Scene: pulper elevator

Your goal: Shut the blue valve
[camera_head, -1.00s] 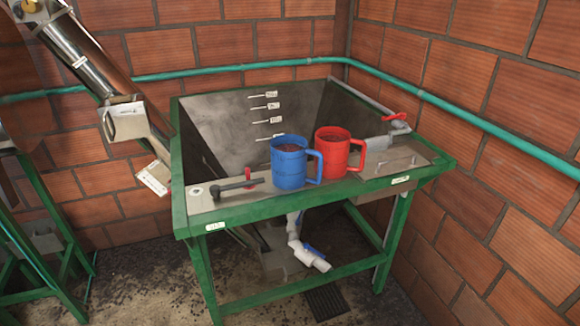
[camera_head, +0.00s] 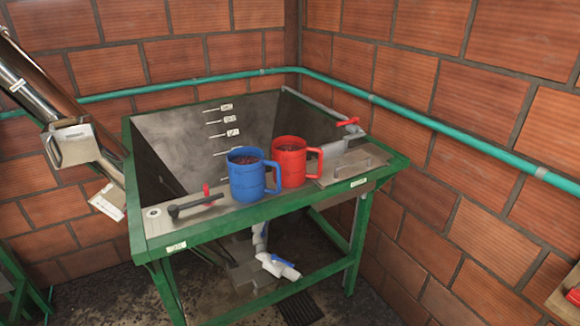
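The blue valve (camera_head: 284,262) is a small blue handle on the white pipe (camera_head: 274,266) below the green-framed hopper (camera_head: 300,207). The pipe drops from under the hopper and bends toward the lower right. The blue handle seems to lie roughly along the pipe, but it is too small to be sure of its angle. Neither of my grippers shows in the head view.
A blue mug (camera_head: 247,178) and a red mug (camera_head: 289,163) stand on the hopper's front ledge. Red-handled valves sit at the ledge's left (camera_head: 206,191) and the back right (camera_head: 348,122). Green legs flank the pipe. Brick walls close the corner behind.

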